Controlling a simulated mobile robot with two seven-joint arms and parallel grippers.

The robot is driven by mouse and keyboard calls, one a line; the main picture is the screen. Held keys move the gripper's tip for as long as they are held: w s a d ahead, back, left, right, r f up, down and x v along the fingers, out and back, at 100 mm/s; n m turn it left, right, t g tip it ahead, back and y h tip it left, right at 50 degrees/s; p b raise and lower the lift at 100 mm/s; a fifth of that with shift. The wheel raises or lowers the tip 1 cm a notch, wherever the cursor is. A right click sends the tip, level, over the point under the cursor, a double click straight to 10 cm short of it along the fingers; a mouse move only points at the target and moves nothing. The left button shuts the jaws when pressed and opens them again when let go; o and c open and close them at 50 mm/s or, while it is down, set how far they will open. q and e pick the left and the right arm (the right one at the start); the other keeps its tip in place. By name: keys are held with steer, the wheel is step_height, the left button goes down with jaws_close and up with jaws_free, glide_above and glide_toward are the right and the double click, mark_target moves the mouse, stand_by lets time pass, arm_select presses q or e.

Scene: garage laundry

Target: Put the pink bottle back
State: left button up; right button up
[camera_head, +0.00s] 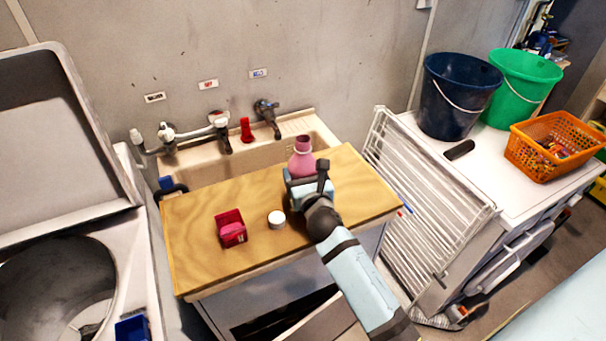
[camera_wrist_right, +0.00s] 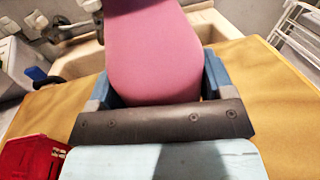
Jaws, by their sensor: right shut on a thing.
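The pink bottle (camera_head: 301,160) stands about upright over the back part of the wooden board (camera_head: 190,240), near the sink. My right gripper (camera_head: 305,180) is shut on it around its lower part. In the right wrist view the pink bottle (camera_wrist_right: 155,50) fills the middle between the two blue fingers of the right gripper (camera_wrist_right: 158,88). I cannot tell whether its base touches the board. My left gripper is not in view.
A red box (camera_head: 231,228) and a white cap (camera_head: 276,219) are on the board, left of my right gripper. Behind is the sink (camera_head: 255,155) with taps. A white drying rack (camera_head: 425,195) stands to the right, beside a white top with buckets (camera_head: 457,95) and an orange basket (camera_head: 553,147).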

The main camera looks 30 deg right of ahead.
steer(key=shift+f, duration=0.1)
steer(key=o, duration=1.2)
steer(key=shift+o, duration=0.2)
steer(key=shift+s, duration=0.15)
steer(key=b+v, duration=0.1)
steer(key=v, duration=1)
steer(key=shift+s+r, duration=0.2)
steer(key=shift+s, duration=0.15)
steer(key=shift+a, duration=0.15)
